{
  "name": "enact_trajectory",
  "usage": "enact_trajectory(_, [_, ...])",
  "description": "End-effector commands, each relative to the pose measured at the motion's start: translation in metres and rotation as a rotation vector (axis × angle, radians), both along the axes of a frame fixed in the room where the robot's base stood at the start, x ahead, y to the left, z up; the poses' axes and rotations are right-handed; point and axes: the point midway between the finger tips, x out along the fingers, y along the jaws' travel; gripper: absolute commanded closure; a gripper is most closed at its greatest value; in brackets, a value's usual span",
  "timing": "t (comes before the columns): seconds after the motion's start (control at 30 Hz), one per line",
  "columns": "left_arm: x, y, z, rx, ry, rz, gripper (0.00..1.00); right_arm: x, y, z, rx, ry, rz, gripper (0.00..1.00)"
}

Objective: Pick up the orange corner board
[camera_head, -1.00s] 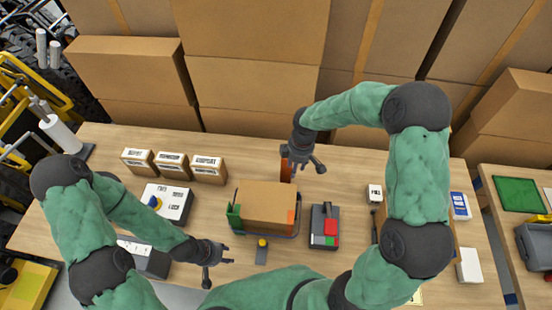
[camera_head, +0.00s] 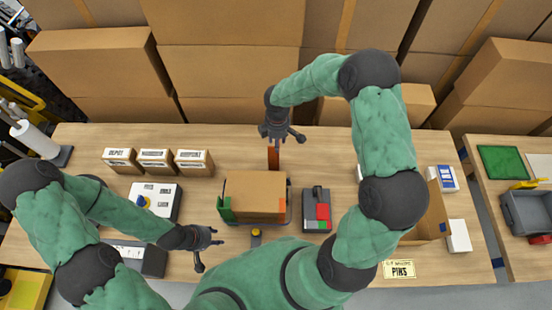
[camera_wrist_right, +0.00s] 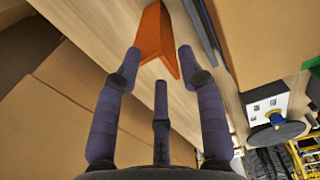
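The orange corner board (camera_head: 273,158) is at the back of the table, behind the carton (camera_head: 254,194). In the right wrist view the orange corner board (camera_wrist_right: 155,45) is a folded V-shaped strip between and beyond the fingertips. My right gripper (camera_head: 277,134) is over the board's far end in the head view and hides part of it. Its fingers (camera_wrist_right: 160,75) are spread, with nothing held; whether they touch the board I cannot tell. My left gripper (camera_head: 210,238) is open and empty, low in front of the carton's left side.
The carton has a green corner piece (camera_head: 224,208) and an orange one at its edges. Small labelled boxes (camera_head: 157,160) stand left, a grey device with a red part (camera_head: 317,210) right. Large cartons (camera_head: 230,75) wall the back. Bare table lies right of the board.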

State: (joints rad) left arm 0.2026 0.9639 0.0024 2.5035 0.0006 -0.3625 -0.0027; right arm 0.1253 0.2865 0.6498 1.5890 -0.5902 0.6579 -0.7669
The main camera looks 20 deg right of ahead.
Motion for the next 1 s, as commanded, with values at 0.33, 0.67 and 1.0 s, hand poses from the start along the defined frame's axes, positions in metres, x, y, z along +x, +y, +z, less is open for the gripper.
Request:
enact_trajectory(0.33, [0.000, 0.000, 0.003, 0.000, 0.000, 0.000, 0.60, 0.001, 0.004, -0.038, 0.000, -0.001, -0.001, 0.60])
enact_trajectory(0.67, [0.000, 0.000, 0.003, 0.000, 0.000, 0.000, 0.60, 0.001, 0.004, -0.037, 0.000, -0.001, 0.000, 1.00])
enact_trajectory(1.0, [0.000, 0.000, 0.003, 0.000, 0.000, 0.000, 0.60, 0.001, 0.004, -0.037, 0.000, -0.001, 0.000, 1.00])
